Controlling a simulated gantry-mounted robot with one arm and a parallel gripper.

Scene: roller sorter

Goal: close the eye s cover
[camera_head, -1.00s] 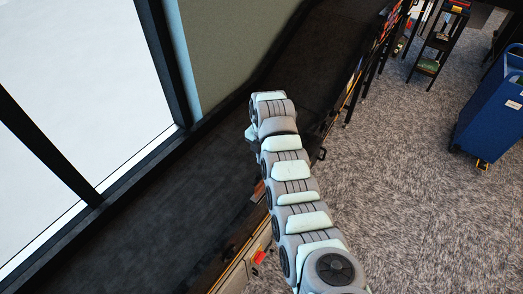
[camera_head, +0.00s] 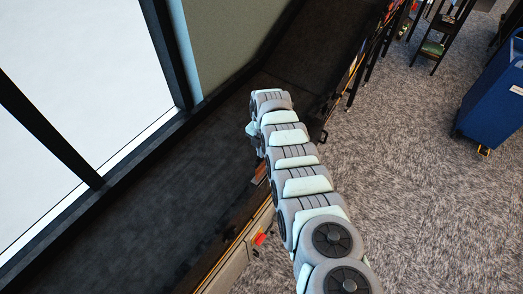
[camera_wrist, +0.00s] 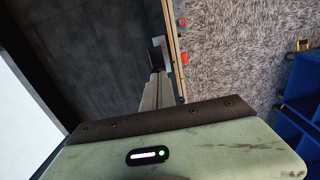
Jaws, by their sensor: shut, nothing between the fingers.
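My gripper (camera_wrist: 158,78) shows in the wrist view as two grey fingers side by side beyond its pale green housing. The fingers are shut with nothing between them. A small dark block with a grey plate (camera_wrist: 158,52) lies just beyond the fingertips, by the conveyor's edge. I cannot tell whether it is the eye or its cover, or whether the fingers touch it. In the head view my arm reaches up and left over the conveyor edge and hides most of the gripper.
A dark conveyor bed (camera_head: 165,205) runs diagonally beside a bright window (camera_head: 70,70). Red pieces sit on its side rail (camera_wrist: 184,57). A blue cart (camera_head: 492,100) and a dark shelf (camera_head: 436,40) stand right. The carpet (camera_head: 420,220) between is largely clear.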

